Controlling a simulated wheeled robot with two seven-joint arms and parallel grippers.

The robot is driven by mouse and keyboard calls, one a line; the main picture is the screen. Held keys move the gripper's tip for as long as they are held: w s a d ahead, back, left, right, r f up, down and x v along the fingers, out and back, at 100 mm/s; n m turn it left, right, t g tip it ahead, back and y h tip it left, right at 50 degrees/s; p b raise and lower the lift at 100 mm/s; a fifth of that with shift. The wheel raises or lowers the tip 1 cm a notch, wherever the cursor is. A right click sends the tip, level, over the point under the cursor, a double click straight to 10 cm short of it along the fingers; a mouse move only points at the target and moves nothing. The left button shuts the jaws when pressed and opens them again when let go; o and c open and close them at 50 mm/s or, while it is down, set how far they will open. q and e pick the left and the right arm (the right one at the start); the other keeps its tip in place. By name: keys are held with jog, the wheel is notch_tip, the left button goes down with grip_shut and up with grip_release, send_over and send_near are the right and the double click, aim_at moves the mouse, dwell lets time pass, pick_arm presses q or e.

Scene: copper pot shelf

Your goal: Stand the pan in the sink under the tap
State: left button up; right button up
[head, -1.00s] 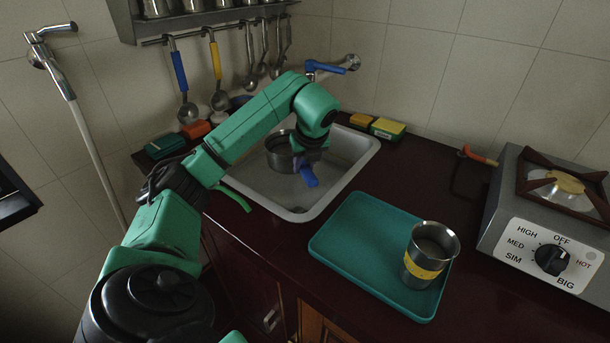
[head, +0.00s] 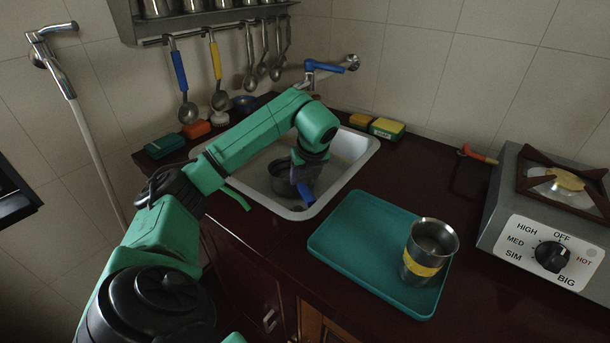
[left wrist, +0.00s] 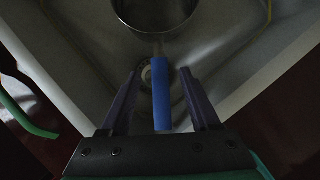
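The steel pan (head: 282,181) with a blue handle (head: 306,193) is down in the sink (head: 338,188), upright as far as I can see. My left gripper (head: 302,177) reaches into the sink from above and partly hides the pan. In the left wrist view, the fingers (left wrist: 160,82) stand on either side of the blue handle (left wrist: 162,95), with a gap on each side. The pan's round body (left wrist: 155,14) is ahead of the fingertips. The tap (head: 312,74) with a blue lever is on the wall behind the sink, above the pan's level. My right gripper is not in view.
A teal tray (head: 345,240) holding a yellow-banded steel cup (head: 428,250) lies right of the sink. A stove (head: 550,215) stands far right. Sponges (head: 386,128) sit behind the sink. Ladles (head: 187,112) hang at the back left. A green curved piece (head: 238,198) shows at the sink's front-left edge.

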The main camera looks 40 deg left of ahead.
pick_arm(q)
jog(key=shift+r+p, duration=0.3)
jog(key=shift+r, duration=0.1)
jog(key=p+v, duration=0.3)
jog(key=v, duration=0.9)
jog(key=shift+r, duration=0.3)
